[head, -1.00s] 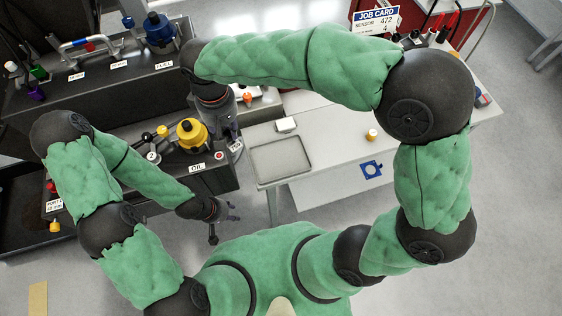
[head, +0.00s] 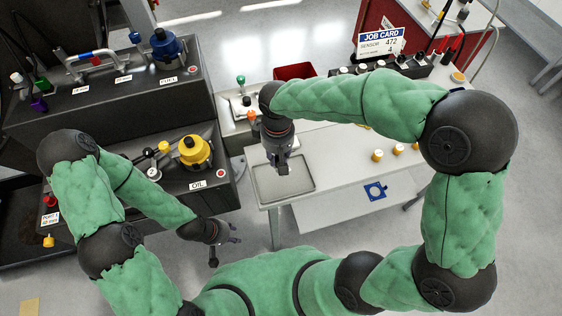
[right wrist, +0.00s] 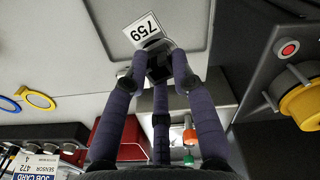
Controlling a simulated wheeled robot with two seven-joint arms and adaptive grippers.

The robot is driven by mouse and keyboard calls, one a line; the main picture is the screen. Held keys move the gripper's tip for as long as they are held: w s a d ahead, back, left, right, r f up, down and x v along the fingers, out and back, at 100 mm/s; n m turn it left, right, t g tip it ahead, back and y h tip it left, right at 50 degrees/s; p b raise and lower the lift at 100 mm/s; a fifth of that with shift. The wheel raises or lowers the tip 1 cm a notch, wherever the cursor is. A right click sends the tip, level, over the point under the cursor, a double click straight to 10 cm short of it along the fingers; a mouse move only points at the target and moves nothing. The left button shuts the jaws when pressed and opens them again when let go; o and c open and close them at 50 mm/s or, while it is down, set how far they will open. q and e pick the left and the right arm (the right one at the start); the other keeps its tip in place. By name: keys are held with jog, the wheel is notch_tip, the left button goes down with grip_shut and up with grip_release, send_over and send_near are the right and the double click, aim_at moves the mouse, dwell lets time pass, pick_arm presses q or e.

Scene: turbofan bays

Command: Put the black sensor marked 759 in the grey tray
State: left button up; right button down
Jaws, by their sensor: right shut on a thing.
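My right gripper (head: 282,164) is over the grey tray (head: 257,192) on the white bench. In the right wrist view its fingers (right wrist: 158,66) are shut on the black sensor (right wrist: 159,73). The sensor's white tag (right wrist: 146,30) reads 759, upside down in that view. In the head view my gripper hides most of the sensor, and I cannot tell its exact height above the tray. The visible tray floor is empty. My left gripper (head: 226,240) is open and empty, in front of the dark bay.
The dark bay with a yellow oil cap (head: 195,150) stands left of the tray. A red bin (head: 295,72) is behind the bench. A job card (head: 382,42) reads sensor 472.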

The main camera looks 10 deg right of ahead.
jog(key=shift+d+f, duration=0.2)
jog(key=shift+d+f+b, duration=0.15)
jog(key=shift+f+b, duration=0.05)
jog(key=shift+f, duration=0.7)
jog(key=shift+d+f+b, duration=0.1)
jog(key=shift+f+b, duration=0.1)
jog(key=shift+f, duration=0.7)
jog(key=shift+f, duration=0.15)
jog(key=c, duration=1)
grip_release()
jog(key=shift+r, duration=0.35)
notch_tip(320, 180, up, 12)
jog(key=shift+f+p, duration=0.2)
jog(key=shift+p, duration=0.9)
